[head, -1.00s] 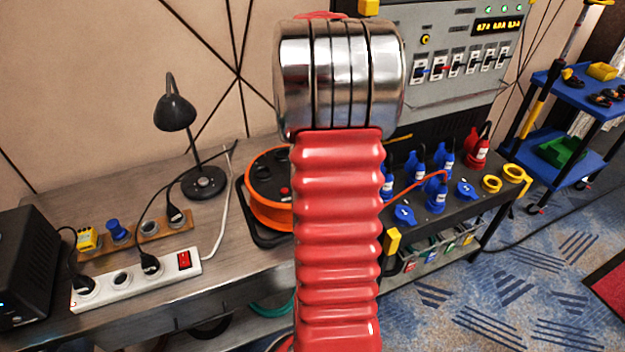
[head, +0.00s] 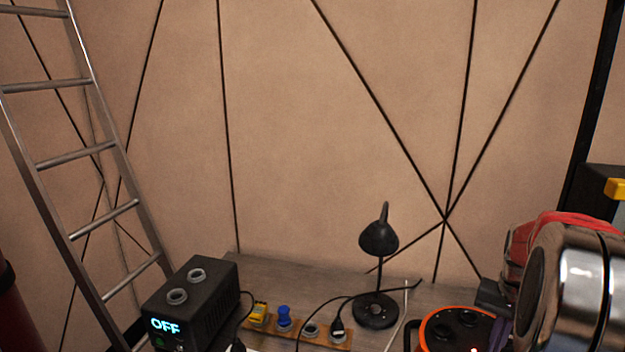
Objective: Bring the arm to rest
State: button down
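My arm shows at the lower right edge of the head view, as a shiny metal joint with red parts behind it. A dark part sticks out on its left side, partly hidden by the joint. I cannot make out any gripper fingers, so I see neither my gripper's opening nor anything held.
A wooden table (head: 275,268) stands below the wall. It carries a black box (head: 195,300) reading OFF, a socket strip (head: 292,329), a black desk lamp (head: 379,240) and an orange cable reel (head: 440,318) close to my arm. A metal ladder (head: 75,160) leans at the left.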

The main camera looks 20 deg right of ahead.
jog(key=s+a+r+n+t, duration=0.1)
jog(key=s+a+r+n, duration=0.1)
jog(key=a, duration=1)
jog(key=s+a+r+n+t, duration=0.1)
jog(key=a+r+n, duration=0.3)
jog(key=a, duration=0.9)
jog(key=s+a+r+n+t, duration=0.2)
jog(key=a+r+n+t, duration=0.1)
jog(key=a, duration=0.9)
jog(key=shift+s+a+r+n, duration=0.25)
jog(key=shift+s+a+n, duration=0.1)
jog(key=shift+n, duration=0.55)
